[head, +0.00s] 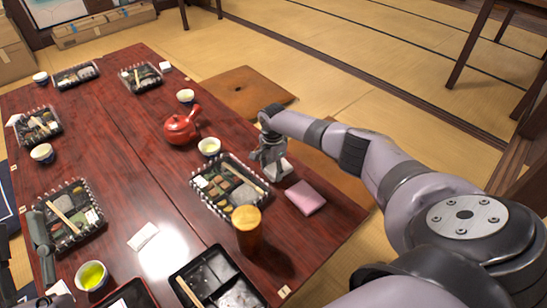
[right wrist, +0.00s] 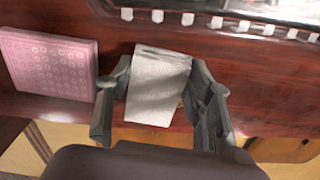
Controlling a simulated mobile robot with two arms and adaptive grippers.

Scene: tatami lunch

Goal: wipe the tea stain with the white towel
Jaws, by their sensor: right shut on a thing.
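A folded white towel (right wrist: 158,85) lies between the fingers of my right gripper (right wrist: 160,112) in the right wrist view, at the table edge. In the head view my right gripper (head: 270,163) points down beside a lunch tray, shut on this towel, and a pale bit of it (head: 287,167) shows at the fingers. Another folded white cloth (head: 143,236) lies on the table near the middle. Part of my left gripper (head: 40,238) shows at the left edge; its fingertips are not clear. I cannot make out a tea stain on the red-brown table (head: 140,190).
A pink folded cloth (head: 305,197) lies right of the right gripper. More trays and cups line the table. The table's middle strip is mostly clear.

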